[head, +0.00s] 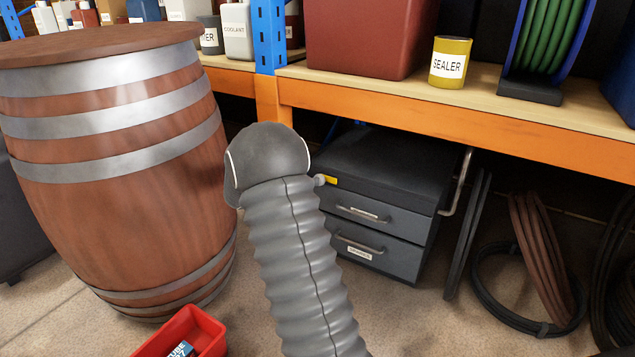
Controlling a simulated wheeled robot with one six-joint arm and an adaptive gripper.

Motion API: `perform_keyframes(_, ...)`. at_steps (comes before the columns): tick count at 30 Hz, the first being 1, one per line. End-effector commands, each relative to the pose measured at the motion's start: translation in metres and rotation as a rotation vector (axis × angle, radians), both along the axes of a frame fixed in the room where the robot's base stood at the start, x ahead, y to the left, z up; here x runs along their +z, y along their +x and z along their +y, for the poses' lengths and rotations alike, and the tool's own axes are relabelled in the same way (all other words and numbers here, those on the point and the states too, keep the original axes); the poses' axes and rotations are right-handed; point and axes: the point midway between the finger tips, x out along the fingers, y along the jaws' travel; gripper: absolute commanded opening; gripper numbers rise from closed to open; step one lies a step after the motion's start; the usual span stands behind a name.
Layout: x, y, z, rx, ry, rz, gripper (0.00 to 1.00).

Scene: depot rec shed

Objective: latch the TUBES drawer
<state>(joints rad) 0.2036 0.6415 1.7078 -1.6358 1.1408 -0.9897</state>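A dark grey drawer cabinet (400,165) stands on the floor under the orange-edged bench. Its front shows an upper drawer (398,222) and a lower drawer (400,259), each with a bar handle. The lower drawer bears a small white label, too small to read. I cannot tell which drawer is TUBES, nor whether either is fully shut. A grey knob and a yellow tag (330,180) show at the cabinet's upper left. My grey ribbed arm covers the cabinet's left side.
A wooden barrel (115,150) stands close on the left. A red bin (172,333) with a box in it is on the floor at the front. The bench edge (450,125) overhangs the cabinet. Coiled hoses (530,270) lie right. Some floor before the cabinet is clear.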

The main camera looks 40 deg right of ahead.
Motion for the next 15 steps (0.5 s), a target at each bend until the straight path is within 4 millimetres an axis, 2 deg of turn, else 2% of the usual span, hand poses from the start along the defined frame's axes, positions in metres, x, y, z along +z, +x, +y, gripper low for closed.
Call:
perform_keyframes(1, -0.021, 0.014, -0.009, 0.035, -0.045, 0.071, 0.72)
perform_keyframes(9, -0.101, 0.072, -0.036, 0.219, -0.285, 0.385, 0.72)
perform_keyframes(15, -0.137, 0.091, -0.041, 0.293, -0.383, 0.505, 0.72)
